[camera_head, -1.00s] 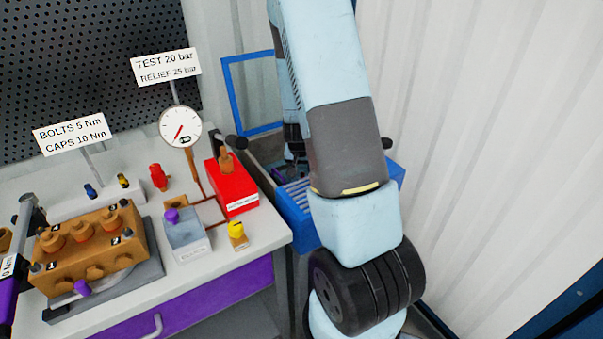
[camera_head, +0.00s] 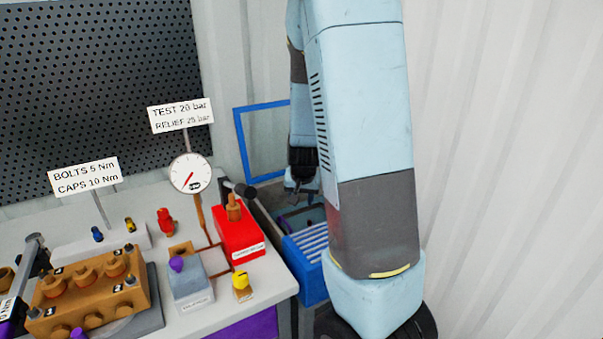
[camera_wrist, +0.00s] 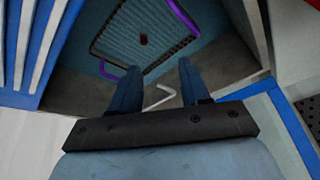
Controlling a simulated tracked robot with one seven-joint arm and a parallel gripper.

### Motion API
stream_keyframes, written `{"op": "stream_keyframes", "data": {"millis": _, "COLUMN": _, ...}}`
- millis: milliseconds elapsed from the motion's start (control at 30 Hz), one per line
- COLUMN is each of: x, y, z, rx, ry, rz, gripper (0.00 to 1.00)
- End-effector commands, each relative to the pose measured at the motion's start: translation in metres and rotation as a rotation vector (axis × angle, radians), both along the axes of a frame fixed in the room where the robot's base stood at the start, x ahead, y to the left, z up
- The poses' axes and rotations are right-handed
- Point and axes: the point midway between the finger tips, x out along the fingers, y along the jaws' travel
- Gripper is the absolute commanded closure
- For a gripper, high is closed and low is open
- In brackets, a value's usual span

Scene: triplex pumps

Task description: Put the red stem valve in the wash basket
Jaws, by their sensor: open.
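The wash basket (camera_wrist: 106,70), a dark mesh tray with purple handles, sits low in a teal-floored tank in the wrist view. A small dark red piece (camera_wrist: 143,39) is in the basket; it looks like the red stem valve, but its stem cannot be made out. My gripper (camera_wrist: 160,64) is open and empty above the tank, its two fingers apart and clear of the red piece. In the head view my gripper (camera_head: 303,190) hangs over the tank behind the bench. A red knobbed piece (camera_head: 165,220) also stands on the bench.
Blue slatted racking (camera_head: 308,250) borders the tank in front, and a blue frame (camera_head: 240,145) stands behind it. The bench carries a brown pump block (camera_head: 90,290), a gauge (camera_head: 190,174) and a red box (camera_head: 238,236). A pale bent rod (camera_wrist: 158,99) shows below my fingers.

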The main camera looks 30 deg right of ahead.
Motion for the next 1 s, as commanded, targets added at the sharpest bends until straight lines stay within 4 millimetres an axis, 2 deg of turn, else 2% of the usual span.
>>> {"op": "stream_keyframes", "data": {"millis": 33, "x": -0.002, "y": 0.008, "z": 0.016, "rx": 0.017, "ry": -0.015, "rz": 0.023, "gripper": 0.54}}
{"op": "stream_keyframes", "data": {"millis": 100, "x": -0.008, "y": 0.019, "z": 0.034, "rx": 0.038, "ry": -0.022, "rz": 0.057, "gripper": 0.54}}
{"op": "stream_keyframes", "data": {"millis": 267, "x": -0.024, "y": 0.041, "z": 0.076, "rx": 0.072, "ry": -0.042, "rz": 0.135, "gripper": 0.54}}
{"op": "stream_keyframes", "data": {"millis": 467, "x": -0.053, "y": 0.066, "z": 0.126, "rx": 0.088, "ry": -0.064, "rz": 0.238, "gripper": 0.54}}
{"op": "stream_keyframes", "data": {"millis": 700, "x": -0.098, "y": 0.088, "z": 0.178, "rx": 0.068, "ry": -0.085, "rz": 0.354, "gripper": 0.54}}
{"op": "stream_keyframes", "data": {"millis": 1000, "x": -0.166, "y": 0.109, "z": 0.228, "rx": -0.01, "ry": -0.104, "rz": 0.475, "gripper": 0.54}}
